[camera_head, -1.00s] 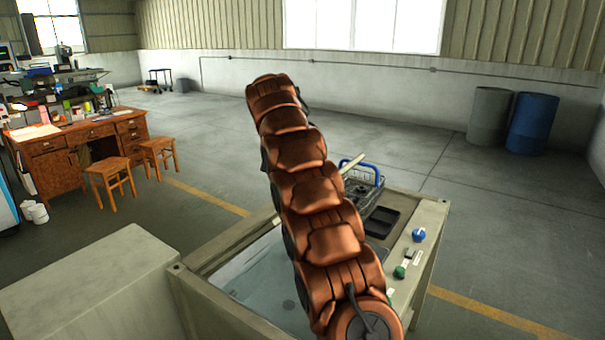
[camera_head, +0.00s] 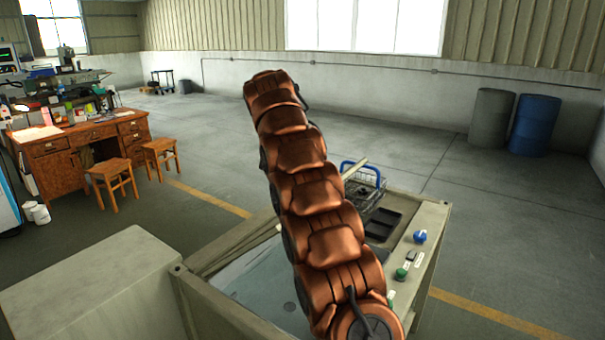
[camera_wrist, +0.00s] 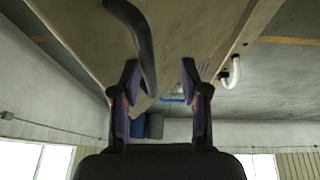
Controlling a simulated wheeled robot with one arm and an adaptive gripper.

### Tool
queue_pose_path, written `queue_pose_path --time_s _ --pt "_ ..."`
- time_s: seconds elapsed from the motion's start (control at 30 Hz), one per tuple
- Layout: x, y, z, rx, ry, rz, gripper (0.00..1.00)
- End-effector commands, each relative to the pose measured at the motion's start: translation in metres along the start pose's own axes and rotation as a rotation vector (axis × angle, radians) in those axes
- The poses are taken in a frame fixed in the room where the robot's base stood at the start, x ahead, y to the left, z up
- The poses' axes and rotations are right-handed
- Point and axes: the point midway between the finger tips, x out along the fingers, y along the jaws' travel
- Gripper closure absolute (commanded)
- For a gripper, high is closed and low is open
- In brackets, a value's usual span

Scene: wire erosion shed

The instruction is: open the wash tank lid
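The wash tank appears in the head view as a beige box with a raised rim (camera_head: 215,305) and a pale bluish area (camera_head: 255,285) inside it. My arm crosses in front of it and hides part of the top; my gripper is not visible there. In the wrist view, a beige panel (camera_wrist: 90,35), perhaps the lid, carries a dark curved handle (camera_wrist: 143,45). My gripper (camera_wrist: 159,72) is open, with the handle reaching between its fingers, close to the left one. I cannot tell whether they touch.
A wire basket with a blue handle (camera_head: 363,173) and black trays (camera_head: 383,222) sit at the tank's far end. A blue knob (camera_head: 420,236) and green button (camera_head: 400,273) are on its right edge. A pale box (camera_head: 90,285) stands at the left.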

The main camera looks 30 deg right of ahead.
Motion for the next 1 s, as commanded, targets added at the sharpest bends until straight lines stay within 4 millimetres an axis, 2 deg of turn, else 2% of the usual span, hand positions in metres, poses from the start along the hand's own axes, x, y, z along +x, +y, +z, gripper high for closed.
queue_pose_path --time_s 0.33,0.7,1.0 --pt "-0.01 -0.003 0.022 -0.003 0.0 -0.002 0.59" --pt "-0.03 -0.013 0.073 -0.008 -0.004 0.0 0.59" --pt "-0.042 -0.016 0.099 -0.001 -0.001 -0.001 0.59"
